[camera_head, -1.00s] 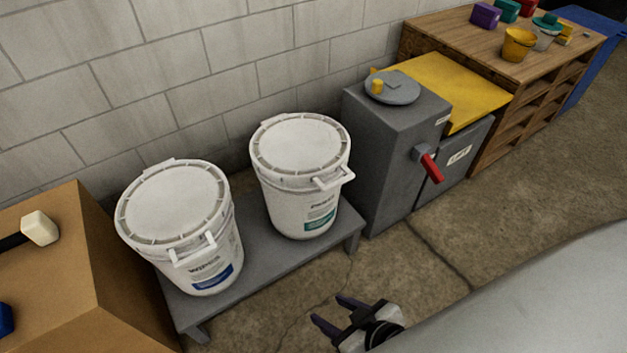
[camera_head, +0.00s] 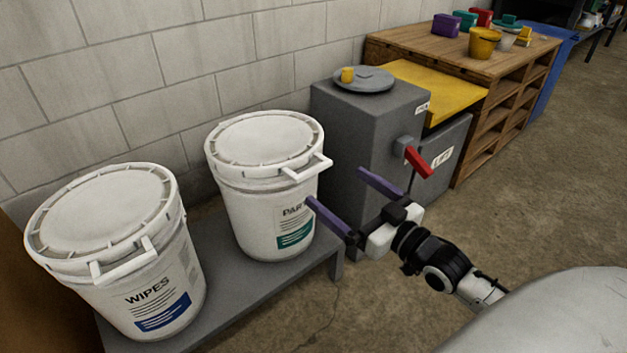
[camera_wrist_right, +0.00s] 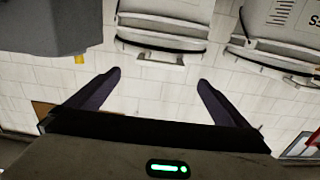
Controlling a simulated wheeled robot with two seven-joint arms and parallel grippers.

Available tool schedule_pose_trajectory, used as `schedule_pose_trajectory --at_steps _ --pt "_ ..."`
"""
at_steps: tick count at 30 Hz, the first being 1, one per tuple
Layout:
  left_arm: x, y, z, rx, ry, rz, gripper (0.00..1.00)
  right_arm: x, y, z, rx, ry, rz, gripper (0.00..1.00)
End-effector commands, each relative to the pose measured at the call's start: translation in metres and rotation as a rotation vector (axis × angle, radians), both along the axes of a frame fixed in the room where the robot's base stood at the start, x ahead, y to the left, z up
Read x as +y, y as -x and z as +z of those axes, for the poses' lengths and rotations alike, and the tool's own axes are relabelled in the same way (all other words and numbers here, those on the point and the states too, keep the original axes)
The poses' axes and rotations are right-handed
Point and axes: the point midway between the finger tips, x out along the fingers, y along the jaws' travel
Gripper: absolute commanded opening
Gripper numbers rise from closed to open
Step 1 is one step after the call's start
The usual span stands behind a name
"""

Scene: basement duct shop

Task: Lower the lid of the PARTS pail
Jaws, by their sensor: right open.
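The white PARTS pail (camera_head: 245,215) stands upright on a low grey bench, with a green label on its front. Its round white lid (camera_head: 265,138) lies flat over the rim, and I see no gap under it. A white handle tab (camera_head: 307,170) sticks out at its front right. My right gripper (camera_head: 334,187) is open and empty, its dark purple fingers just right of the pail, one fingertip near its side; touch is unclear. The right wrist view, upside down, shows the pail (camera_wrist_right: 165,18) beyond and between the open fingers (camera_wrist_right: 159,78). My left gripper is not in view.
The white WIPES pail (camera_head: 130,275), lidded, stands left on the same bench (camera_head: 222,285). A grey cabinet (camera_head: 355,135) with a red lever (camera_head: 418,162) stands close right, behind my gripper. A wooden shelf unit (camera_head: 480,110) is farther back. The floor in front is clear.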

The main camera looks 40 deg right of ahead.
Motion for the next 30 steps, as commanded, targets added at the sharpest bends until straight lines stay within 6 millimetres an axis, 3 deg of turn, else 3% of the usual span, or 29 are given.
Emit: schedule_pose_trajectory --at_steps 5,16,21,30 --pt "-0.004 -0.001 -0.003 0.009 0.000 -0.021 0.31 0.002 -0.026 -0.001 -0.003 0.000 0.000 1.00" --pt "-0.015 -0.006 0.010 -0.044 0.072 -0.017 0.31 0.007 -0.083 -0.002 0.001 0.000 -0.001 1.00" --pt "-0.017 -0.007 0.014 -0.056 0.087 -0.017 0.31 0.008 -0.094 -0.001 0.003 0.000 0.000 1.00" --pt "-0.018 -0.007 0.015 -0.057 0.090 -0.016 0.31 0.008 -0.096 -0.001 0.005 0.000 0.000 1.00"
